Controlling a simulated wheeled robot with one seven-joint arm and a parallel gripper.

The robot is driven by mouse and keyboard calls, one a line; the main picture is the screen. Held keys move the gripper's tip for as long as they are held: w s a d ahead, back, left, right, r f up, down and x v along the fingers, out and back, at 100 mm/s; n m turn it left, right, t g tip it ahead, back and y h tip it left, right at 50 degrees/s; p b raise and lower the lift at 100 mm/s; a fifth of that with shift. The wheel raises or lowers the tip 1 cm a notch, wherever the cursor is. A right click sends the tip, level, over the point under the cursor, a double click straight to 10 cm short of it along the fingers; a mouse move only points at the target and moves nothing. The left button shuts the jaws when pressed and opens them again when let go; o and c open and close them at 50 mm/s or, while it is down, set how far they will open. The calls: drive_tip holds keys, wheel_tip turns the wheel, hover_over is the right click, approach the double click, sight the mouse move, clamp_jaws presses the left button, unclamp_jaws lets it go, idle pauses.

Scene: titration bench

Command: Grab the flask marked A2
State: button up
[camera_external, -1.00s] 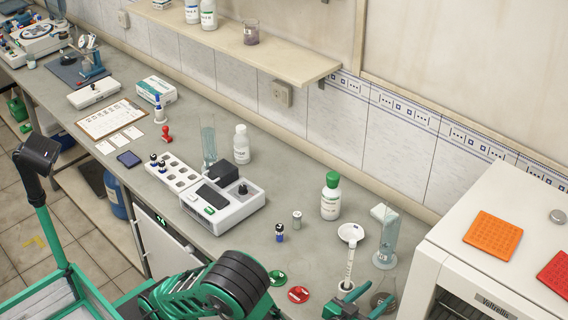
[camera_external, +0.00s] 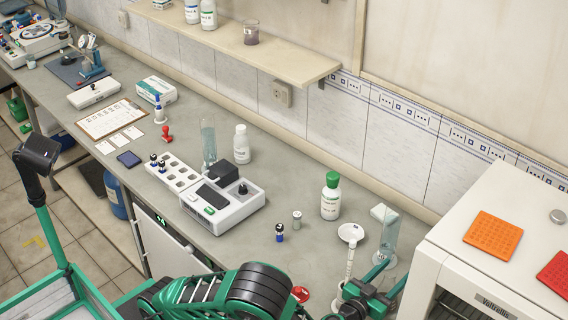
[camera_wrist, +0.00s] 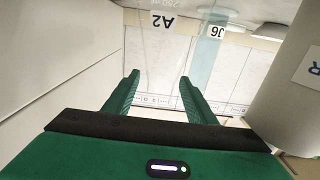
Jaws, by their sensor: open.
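The flask marked A2 (camera_wrist: 161,22) is clear glass, its label upside down in the wrist view. It stands beyond my fingertips, roughly centred between them. Its full outline is faint and cut off by the top edge. My gripper (camera_wrist: 159,78) is open, with nothing between its fingers. In the external view my gripper (camera_external: 390,277) is low over the bench near the white cabinet, and I cannot make out the A2 flask there.
A clear column marked J6 (camera_wrist: 213,50) stands right of the flask. A large pale object with an R label (camera_wrist: 308,68) is close on the right. The white cabinet (camera_external: 450,250) borders the right side. A white bottle with green cap (camera_external: 330,202) stands behind.

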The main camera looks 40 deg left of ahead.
drive_tip(key=shift+w, duration=1.4)
drive_tip(key=shift+c, duration=0.6)
clamp_jaws()
drive_tip(key=shift+r, duration=0.2)
